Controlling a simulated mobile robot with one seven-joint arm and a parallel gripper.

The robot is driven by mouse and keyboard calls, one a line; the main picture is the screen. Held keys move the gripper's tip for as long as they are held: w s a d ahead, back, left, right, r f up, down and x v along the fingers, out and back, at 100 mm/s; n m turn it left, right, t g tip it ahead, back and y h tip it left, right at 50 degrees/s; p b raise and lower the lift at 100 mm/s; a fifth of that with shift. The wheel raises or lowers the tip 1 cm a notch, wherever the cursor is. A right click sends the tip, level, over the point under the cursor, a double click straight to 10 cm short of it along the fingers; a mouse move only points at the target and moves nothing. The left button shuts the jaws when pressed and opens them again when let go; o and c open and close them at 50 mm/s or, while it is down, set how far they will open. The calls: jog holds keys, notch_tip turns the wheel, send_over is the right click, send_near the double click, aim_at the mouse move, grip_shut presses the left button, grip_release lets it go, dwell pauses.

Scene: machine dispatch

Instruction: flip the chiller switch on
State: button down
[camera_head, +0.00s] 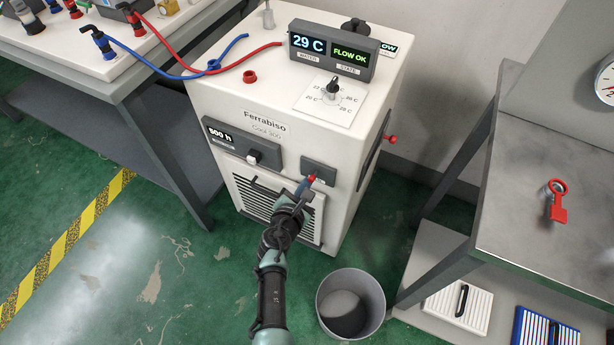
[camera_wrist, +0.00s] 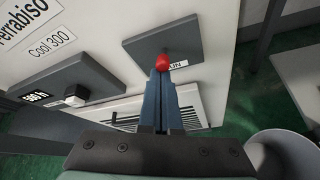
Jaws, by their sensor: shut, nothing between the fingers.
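The chiller (camera_head: 225,95) is a white box marked "Ferrabiso Cool 300". Its switch shows as a red tip (camera_head: 311,179) on a dark grey plate (camera_head: 325,172) on the front face. The red tip also shows in the wrist view (camera_wrist: 163,62), on the plate (camera_wrist: 150,38) with a label ending in "AIN". My gripper (camera_head: 304,188) is shut and empty, its blue fingers in front of the plate. In the wrist view the fingertips (camera_wrist: 162,77) end right at the red tip; I cannot tell whether they touch. The fingers hide the switch's lower part.
The chiller's display (camera_head: 333,50) reads 29 C and FLOW OK. A grey bin (camera_head: 374,284) stands on the floor at right. A bench (camera_head: 545,245) with a red tagged part (camera_head: 558,202) is further right.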

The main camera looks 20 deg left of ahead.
jog(key=shift+s+r, duration=0.1)
jog(key=shift+r, duration=0.05)
jog(key=shift+r+p, duration=0.55)
jog(key=shift+r, duration=0.15)
jog(key=shift+w+r, duration=0.1)
jog(key=shift+w, duration=0.1)
notch_tip(320, 180, down, 4)
jog(key=s+a+b, duration=0.1)
jog(key=a+b, duration=0.1)
jog(key=b, duration=0.2)
jog(key=r+p+v, duration=0.1)
jog(key=p+v, duration=0.5)
jog(key=v, duration=0.4)
jog(key=shift+r, duration=0.4)
jog(key=shift+w, duration=0.15)
